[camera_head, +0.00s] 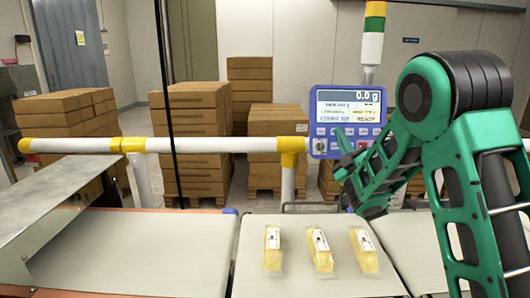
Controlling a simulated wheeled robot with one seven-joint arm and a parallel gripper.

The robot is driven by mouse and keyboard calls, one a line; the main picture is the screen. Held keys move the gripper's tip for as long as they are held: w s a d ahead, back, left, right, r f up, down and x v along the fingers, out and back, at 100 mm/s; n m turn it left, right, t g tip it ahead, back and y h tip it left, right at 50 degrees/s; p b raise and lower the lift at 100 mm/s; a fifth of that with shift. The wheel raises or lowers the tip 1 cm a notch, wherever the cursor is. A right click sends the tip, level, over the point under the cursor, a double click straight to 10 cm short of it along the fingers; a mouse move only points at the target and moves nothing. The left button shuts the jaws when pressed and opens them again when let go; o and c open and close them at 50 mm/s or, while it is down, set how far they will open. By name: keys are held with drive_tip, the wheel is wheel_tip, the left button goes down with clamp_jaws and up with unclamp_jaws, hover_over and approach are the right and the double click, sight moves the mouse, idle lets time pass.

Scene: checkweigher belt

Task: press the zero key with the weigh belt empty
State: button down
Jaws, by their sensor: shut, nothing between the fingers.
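The blue indicator (347,121) stands on a post behind the belts. Its screen (348,104) reads 0.0 g, with smaller lines below, one seeming to read COUNT 52 and READY. Keys (375,131) show under the screen; their labels are too small to read, so I cannot tell which is the zero key. My gripper (341,134) is shut and empty, in front of the keypad and hiding part of it; I cannot tell whether it touches a key. The middle belt (250,238), apparently the weigh belt, carries three yellow packs (319,249) side by side.
A left belt (130,250) and a right belt (400,235) flank the middle one. A metal cover (70,195) overhangs the left belt. A white and yellow rail (215,145) runs behind, before stacked cartons (195,125). A signal tower (373,35) rises above the indicator.

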drive_tip(key=shift+s, duration=0.25)
drive_tip(key=s, duration=0.2)
drive_tip(key=s+r, duration=0.1)
drive_tip(key=s, duration=0.2)
drive_tip(key=shift+s+r, duration=0.3)
drive_tip(key=shift+r, duration=0.05)
idle(0.6)
